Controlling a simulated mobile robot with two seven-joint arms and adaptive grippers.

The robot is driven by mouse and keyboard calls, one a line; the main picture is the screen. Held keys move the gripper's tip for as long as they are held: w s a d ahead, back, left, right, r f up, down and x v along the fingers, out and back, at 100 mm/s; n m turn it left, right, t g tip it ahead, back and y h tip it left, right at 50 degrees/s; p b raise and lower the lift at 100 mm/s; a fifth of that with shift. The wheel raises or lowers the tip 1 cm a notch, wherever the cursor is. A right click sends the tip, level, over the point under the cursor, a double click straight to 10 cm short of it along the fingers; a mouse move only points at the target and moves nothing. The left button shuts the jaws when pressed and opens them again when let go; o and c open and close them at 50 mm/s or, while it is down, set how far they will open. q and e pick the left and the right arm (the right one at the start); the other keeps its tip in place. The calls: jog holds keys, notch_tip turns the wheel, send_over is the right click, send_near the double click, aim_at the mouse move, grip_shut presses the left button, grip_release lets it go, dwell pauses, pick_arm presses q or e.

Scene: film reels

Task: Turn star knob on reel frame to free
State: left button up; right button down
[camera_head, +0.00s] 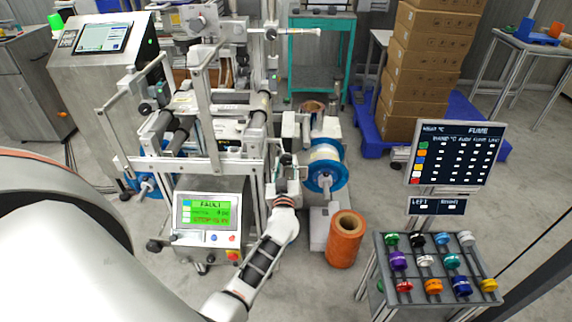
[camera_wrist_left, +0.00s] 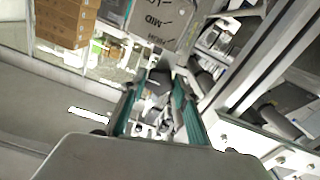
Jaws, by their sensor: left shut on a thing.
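My left gripper (camera_head: 286,176) reaches in from below, at the right side of the reel frame (camera_head: 215,168), beside the blue-rimmed reel. In the left wrist view its two teal fingers (camera_wrist_left: 159,88) are closed on a dark grey knob (camera_wrist_left: 158,80), which I take to be the star knob. The fingers and wrist hide much of the knob, so its turned position cannot be told. A grey plate (camera_wrist_left: 165,22) with the word MID and other marks stands just beyond the fingertips. My right gripper is not in view.
The blue-rimmed reel (camera_head: 325,172) and an orange roll (camera_head: 346,238) are right of the gripper. A panel reading FAULT (camera_head: 210,215) is at its left.

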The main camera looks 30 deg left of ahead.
pick_arm(q)
jog(key=shift+r+n+p, duration=0.1)
jog(key=shift+n+p, duration=0.3)
jog(key=shift+n, duration=0.6)
jog(key=n+p, duration=0.1)
jog(key=n, duration=0.2)
jog(key=shift+n, duration=0.3)
jog(key=n, duration=0.8)
jog(key=shift+n, duration=1.9)
jog(key=o, duration=1.1)
